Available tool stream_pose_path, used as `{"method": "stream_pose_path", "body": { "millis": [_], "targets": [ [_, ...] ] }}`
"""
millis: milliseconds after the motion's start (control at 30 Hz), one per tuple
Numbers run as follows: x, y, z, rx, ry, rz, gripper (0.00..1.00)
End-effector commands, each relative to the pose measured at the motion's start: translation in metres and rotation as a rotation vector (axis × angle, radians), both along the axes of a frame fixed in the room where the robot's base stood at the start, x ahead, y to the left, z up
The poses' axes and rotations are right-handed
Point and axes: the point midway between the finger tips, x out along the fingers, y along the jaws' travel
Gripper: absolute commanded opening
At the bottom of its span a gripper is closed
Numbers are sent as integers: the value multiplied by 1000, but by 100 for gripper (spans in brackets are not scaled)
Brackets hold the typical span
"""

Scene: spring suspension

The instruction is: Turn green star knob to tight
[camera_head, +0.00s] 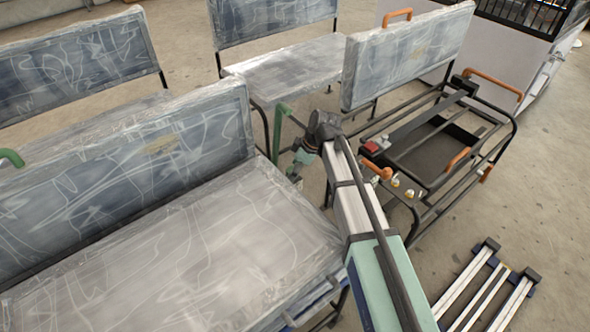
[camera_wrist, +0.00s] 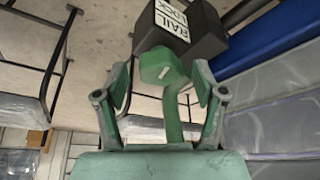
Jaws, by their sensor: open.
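A green knob-like part (camera_wrist: 160,66) sits on a dark block labelled "RAIL LOCK" (camera_wrist: 182,28) in the wrist view. A curved green stem runs from it down towards my palm. Whether the part is star-shaped, and any tight mark, I cannot make out. My gripper (camera_wrist: 162,82) is open, with one finger on each side of the green part and visible gaps. In the head view my gripper (camera_head: 293,170) is low beside the near seat's right end, close to a green handle (camera_head: 279,128). The knob cannot be told apart there.
Plastic-wrapped seats (camera_head: 170,250) fill the left and middle. A black seat frame with orange handles (camera_head: 455,152) stands to the right of my arm. Loose rails (camera_head: 484,290) lie on the floor at lower right. Bare floor shows at right.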

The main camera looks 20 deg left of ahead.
Motion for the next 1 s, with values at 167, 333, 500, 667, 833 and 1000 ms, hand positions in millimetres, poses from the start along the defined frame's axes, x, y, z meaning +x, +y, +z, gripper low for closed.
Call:
{"method": "stream_pose_path", "body": {
  "millis": [167,333,500,667,833,1000],
  "targets": [
    [0,0,0,0,0,0,70],
    [0,0,0,0,0,0,31],
    [0,0,0,0,0,0,10],
    [-2,-1,2,-2,0,-43,10],
    [-4,-1,4,-2,1,-179,10],
    [-3,-1,1,-2,1,-264,10]
  ]
}}
